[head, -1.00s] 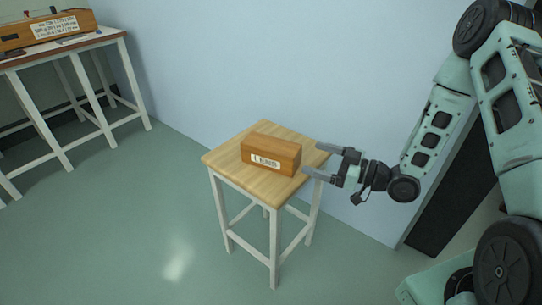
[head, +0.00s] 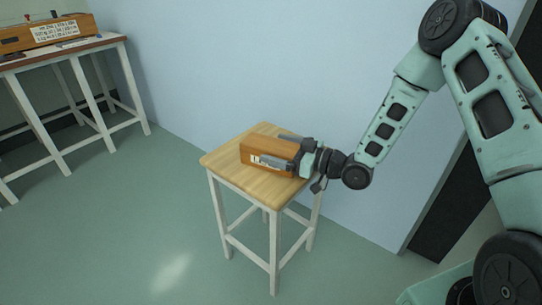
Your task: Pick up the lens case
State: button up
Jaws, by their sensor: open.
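The lens case is a brown wooden box (head: 262,148) with a white label on its front, partly covered now. It lies on the small square wooden stool (head: 225,162) in the head view. My gripper (head: 279,151) is open at the right end of the case. One finger reaches along the front face over the label, the other along the back side, so the case's right part is between them. I cannot tell whether the fingers touch it.
A bench (head: 62,49) at the upper left carries a larger wooden instrument box (head: 47,34) with a label. A pale blue wall (head: 230,60) stands close behind the stool. The green floor (head: 110,240) to the left and front is clear.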

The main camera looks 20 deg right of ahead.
jog(key=c, duration=1.3)
jog(key=shift+r, duration=0.1)
